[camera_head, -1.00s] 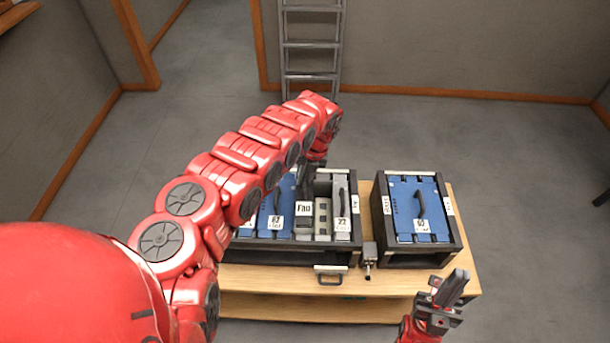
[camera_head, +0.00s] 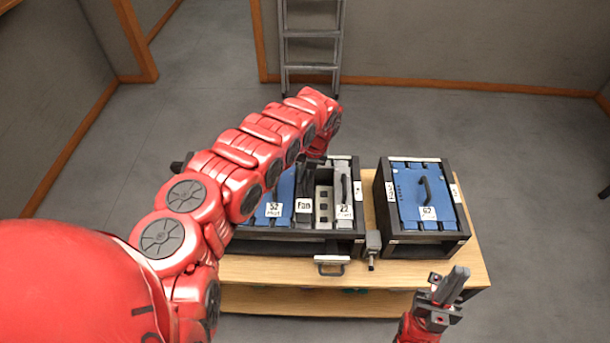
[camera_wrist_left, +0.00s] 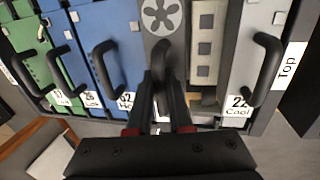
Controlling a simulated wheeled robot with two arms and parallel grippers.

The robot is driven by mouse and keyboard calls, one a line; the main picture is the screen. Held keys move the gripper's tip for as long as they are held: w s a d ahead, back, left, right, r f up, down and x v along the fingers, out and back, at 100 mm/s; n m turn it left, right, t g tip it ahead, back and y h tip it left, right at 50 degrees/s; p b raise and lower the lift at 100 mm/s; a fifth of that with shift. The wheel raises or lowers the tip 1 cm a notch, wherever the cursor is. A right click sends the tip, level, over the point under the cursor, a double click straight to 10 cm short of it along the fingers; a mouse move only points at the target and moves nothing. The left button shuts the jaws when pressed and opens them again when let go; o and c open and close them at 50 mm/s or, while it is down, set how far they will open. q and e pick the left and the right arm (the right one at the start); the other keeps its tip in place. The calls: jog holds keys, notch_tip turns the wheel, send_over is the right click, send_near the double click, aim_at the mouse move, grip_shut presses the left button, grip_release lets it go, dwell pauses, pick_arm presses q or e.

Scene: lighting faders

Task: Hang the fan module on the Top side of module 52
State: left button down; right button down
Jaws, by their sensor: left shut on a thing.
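The fan module (camera_head: 304,204) is a slim dark grey unit labelled Fan, with a fan emblem on its face in the left wrist view (camera_wrist_left: 160,15). It is among the modules in the left rack, directly right of blue module 52 (camera_head: 274,210). Module 52 also shows in the left wrist view (camera_wrist_left: 122,45). A Top label (camera_wrist_left: 287,66) is on the rack's right side. My left gripper (camera_wrist_left: 162,85) is shut on the fan module's dark handle. Whether the module is fully seated cannot be told. My right gripper (camera_head: 450,287) is away at the lower right; its jaw state is unclear.
A grey gap with square openings (camera_head: 323,207) lies right of the fan, then grey module 22 (camera_head: 344,211). A separate box with a blue module (camera_head: 425,195) stands on the wooden table (camera_head: 420,270) to the right. A small grey device (camera_head: 373,245) sits between.

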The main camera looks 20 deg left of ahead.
pick_arm(q)
jog(key=shift+f+b, duration=1.15)
jog(key=shift+f, duration=0.1)
dwell(0.5)
jog(key=c, duration=0.8)
grip_release()
jog(key=shift+o, duration=0.2)
jog(key=shift+r, duration=0.55)
jog(key=d+r, duration=0.3)
jog(key=r, duration=2)
jog(key=shift+w, duration=0.4)
jog(key=shift+d, duration=0.1)
